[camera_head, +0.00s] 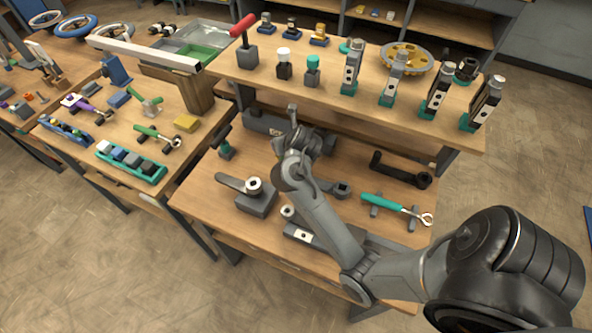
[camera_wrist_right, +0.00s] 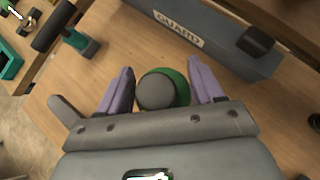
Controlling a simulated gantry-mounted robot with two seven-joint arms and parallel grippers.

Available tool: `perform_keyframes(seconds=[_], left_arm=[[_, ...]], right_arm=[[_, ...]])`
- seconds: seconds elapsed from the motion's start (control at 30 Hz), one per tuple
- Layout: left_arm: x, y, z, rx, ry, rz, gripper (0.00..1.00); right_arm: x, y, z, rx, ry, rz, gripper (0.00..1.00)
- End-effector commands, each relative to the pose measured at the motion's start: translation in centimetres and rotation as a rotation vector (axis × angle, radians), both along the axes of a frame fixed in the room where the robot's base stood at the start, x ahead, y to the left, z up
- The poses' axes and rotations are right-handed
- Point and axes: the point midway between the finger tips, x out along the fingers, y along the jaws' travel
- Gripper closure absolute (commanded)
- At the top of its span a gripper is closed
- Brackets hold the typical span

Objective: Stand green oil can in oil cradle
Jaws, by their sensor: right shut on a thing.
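The green can (camera_wrist_right: 180,85), round with a dark grey top, sits between the two purple fingers of my right gripper (camera_wrist_right: 160,68) in the right wrist view. The gripper is shut on it. In the head view my right arm reaches over the lower bench, and its wrist hides the can and fingers. I cannot tell whether the can touches the bench. No oil cradle can be picked out with certainty. A small teal block with a dark cylinder stands left of the gripper in the right wrist view (camera_wrist_right: 78,40) and head view (camera_head: 225,149). My left gripper is out of view.
A long grey box marked GUARD (camera_wrist_right: 205,38) lies just beyond the gripper. The raised shelf (camera_head: 335,103) behind holds several small tools and blocks. A teal-handled wrench (camera_head: 383,203) and a grey lever block (camera_head: 254,203) lie on the lower bench (camera_head: 205,188).

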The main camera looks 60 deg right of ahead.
Motion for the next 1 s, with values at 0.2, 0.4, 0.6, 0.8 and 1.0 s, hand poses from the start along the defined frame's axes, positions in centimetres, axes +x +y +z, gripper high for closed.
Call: perform_keyframes(seconds=[0.2,0.4,0.6,0.8,1.0], left_arm=[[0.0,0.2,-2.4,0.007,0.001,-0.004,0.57],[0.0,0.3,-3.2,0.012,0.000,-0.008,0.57],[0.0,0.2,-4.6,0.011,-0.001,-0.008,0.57],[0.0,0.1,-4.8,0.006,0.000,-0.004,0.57],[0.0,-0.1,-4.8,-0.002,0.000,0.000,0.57]], right_arm=[[0.0,0.0,-3.4,0.001,0.000,0.001,0.80],[0.0,0.0,-4.6,0.001,0.000,0.001,0.80],[0.0,0.0,-7.0,0.000,0.000,0.000,0.80],[0.0,0.0,-7.4,0.001,-0.002,0.000,0.80],[0.0,0.0,-7.4,0.001,-0.002,0.000,0.80]])
